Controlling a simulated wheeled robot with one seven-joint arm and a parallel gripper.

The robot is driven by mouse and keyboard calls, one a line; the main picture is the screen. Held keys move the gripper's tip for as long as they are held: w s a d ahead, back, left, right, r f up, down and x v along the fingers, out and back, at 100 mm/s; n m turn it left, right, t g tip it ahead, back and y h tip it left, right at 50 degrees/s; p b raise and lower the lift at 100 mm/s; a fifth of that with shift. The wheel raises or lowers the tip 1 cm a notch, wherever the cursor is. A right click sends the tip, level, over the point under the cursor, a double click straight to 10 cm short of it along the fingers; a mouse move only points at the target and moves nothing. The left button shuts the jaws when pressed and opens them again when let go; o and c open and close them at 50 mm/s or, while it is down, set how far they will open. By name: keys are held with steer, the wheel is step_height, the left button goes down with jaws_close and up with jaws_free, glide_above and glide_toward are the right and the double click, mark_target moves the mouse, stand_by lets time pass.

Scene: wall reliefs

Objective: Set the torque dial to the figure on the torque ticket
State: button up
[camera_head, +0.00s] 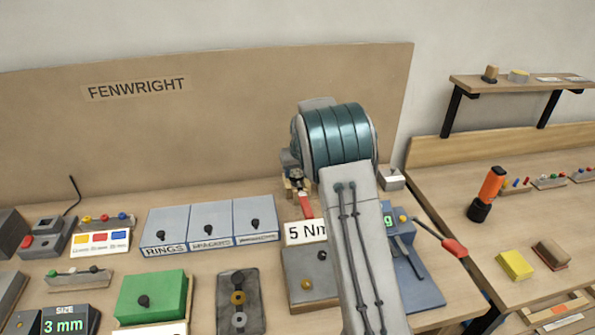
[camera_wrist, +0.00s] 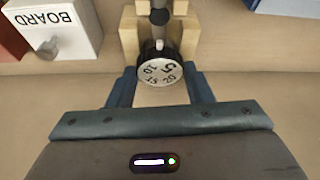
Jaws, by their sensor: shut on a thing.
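The torque dial (camera_wrist: 160,72) is a round pale face with a dark rim, marked 5, 10, 15 and 20, in the wrist view. Its 5 is at upper right and 10 at upper left. A small white mark sits just above the rim; I cannot tell exactly which figure it meets. My gripper (camera_wrist: 160,82) has a finger on each side of the dial and is shut on it. The torque ticket (camera_head: 305,232) reads "5 Nm" in the head view, partly hidden by my arm.
Pale wooden blocks (camera_wrist: 130,42) flank the dial's shaft. A white box marked BOARD (camera_wrist: 55,28) is at upper left in the wrist view. Labelled blue-grey bins (camera_head: 210,222) and a green box (camera_head: 150,297) stand left of my arm. A red-handled lever (camera_head: 453,247) sticks out on the right.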

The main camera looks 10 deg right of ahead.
steer(key=shift+d+f+n+b, duration=0.1)
steer(key=shift+n+b, duration=0.2)
steer(key=shift+b, duration=0.1)
steer(key=shift+d+f+n+y+b, duration=0.15)
steer(key=shift+n+y+b, duration=0.35)
steer(key=shift+n+b, duration=0.5)
steer(key=shift+w+n+y+b, duration=0.1)
steer(key=shift+n+y+b, duration=0.45)
steer(key=shift+n, duration=0.55)
steer(key=shift+r+n+g+y, duration=0.15)
steer(key=shift+n+g+y, duration=0.1)
steer(key=shift+n, duration=0.45)
steer(key=shift+r+n+g+y, duration=0.1)
steer(key=shift+n+g, duration=0.15)
steer(key=shift+n, duration=0.45)
steer(key=o, duration=1)
